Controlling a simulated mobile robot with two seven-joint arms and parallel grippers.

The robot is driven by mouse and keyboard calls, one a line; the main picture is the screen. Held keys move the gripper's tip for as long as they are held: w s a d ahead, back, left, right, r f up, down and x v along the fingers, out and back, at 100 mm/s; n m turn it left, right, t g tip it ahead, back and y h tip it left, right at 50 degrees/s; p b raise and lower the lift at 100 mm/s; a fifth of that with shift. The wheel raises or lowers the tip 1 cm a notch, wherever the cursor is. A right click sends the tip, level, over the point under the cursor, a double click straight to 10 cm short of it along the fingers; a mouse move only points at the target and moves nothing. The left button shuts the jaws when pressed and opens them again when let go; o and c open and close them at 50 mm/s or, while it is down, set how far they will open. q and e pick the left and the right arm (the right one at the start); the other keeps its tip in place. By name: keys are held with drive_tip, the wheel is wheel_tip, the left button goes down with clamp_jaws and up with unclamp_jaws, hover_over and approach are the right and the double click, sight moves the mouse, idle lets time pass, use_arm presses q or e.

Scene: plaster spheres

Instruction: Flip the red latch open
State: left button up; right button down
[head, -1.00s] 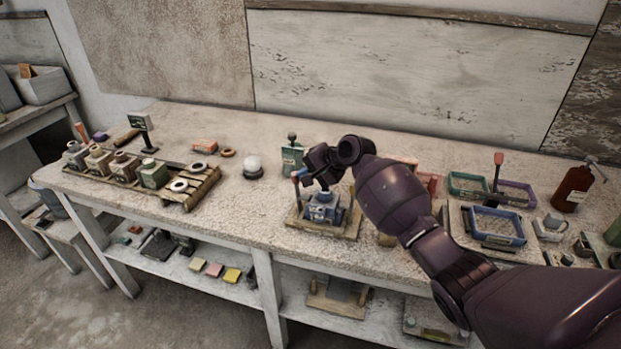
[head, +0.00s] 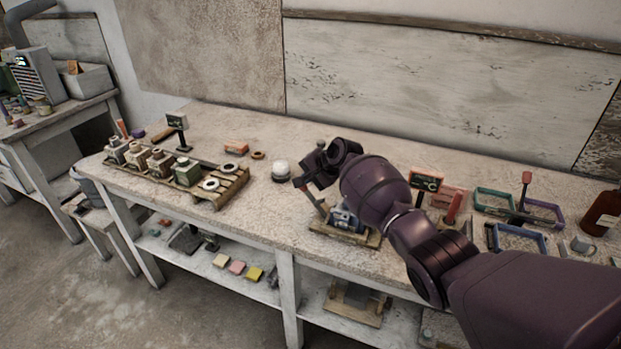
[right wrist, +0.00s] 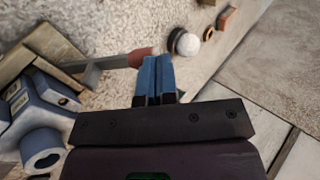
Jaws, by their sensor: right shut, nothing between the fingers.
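The latch is a grey lever with a dull red tip (right wrist: 140,57), beside a blue-grey metal block (right wrist: 42,112) on a wooden base. In the head view the lever (head: 315,199) leans out to the left of the block (head: 345,217), with its red end close to my fingers. My right gripper (head: 299,183) is shut and empty. Its blue fingertips (right wrist: 159,68) are right beside the red tip in the right wrist view; I cannot tell whether they touch. My right arm hides part of the block. My left gripper is not in view.
A white plaster sphere (head: 281,168) stands beyond the gripper on the left. A wooden rack (head: 225,192) with several bottles is further left. Red-handled pieces (head: 453,206) and coloured trays (head: 493,200) stand on the right.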

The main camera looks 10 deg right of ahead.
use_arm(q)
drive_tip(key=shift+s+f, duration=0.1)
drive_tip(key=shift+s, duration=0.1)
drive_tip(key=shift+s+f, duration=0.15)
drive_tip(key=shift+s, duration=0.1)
use_arm(e)
drive_tip(key=shift+a, duration=0.1)
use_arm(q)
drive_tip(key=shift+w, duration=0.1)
